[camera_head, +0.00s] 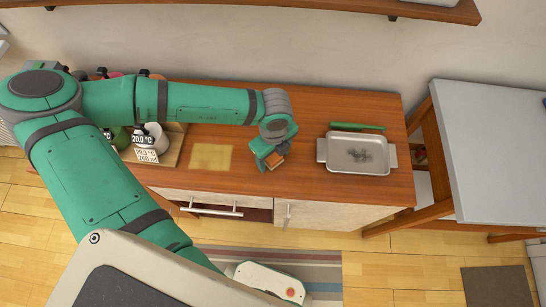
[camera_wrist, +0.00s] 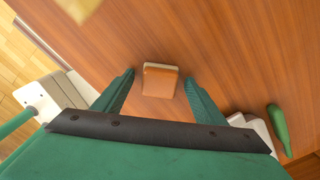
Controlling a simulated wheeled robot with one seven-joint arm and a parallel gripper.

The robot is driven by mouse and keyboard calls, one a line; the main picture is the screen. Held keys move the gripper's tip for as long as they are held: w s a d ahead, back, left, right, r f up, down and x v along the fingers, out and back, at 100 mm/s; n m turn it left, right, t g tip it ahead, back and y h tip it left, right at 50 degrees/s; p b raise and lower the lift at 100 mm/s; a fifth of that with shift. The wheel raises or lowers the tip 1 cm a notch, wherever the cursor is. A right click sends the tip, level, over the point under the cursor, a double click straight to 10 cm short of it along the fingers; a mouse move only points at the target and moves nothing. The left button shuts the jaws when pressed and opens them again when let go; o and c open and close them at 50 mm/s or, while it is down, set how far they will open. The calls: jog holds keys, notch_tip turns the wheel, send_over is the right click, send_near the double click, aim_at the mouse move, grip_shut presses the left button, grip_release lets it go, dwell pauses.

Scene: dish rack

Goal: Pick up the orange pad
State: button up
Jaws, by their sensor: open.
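The orange pad (camera_wrist: 160,82) is a small block with a pale layer along its far edge. It lies on the wooden counter in the wrist view, between and just beyond my two fingertips. In the head view the orange pad (camera_head: 274,160) shows right beside my fingers. My gripper (camera_wrist: 159,80) is open, with one green finger on each side of the pad and a gap on both sides. In the head view my gripper (camera_head: 268,158) points down over the middle of the counter. I cannot tell its exact height above the pad.
A metal tray (camera_head: 325,155) with dark bits inside sits to the right on the wooden counter (camera_head: 240,183). A green handled item (camera_head: 357,126) lies behind it. A yellow square (camera_head: 212,157) lies left. Bottles (camera_head: 150,140) stand farther left. A drawer (camera_head: 216,203) below is partly open.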

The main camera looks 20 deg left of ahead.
aim_at(273, 156)
jog(key=shift+a, duration=0.1)
jog(key=c, duration=1.2)
notch_tip(273, 156, up, 18)
jog(key=shift+s+r, duration=0.1)
jog(key=shift+o, duration=0.8)
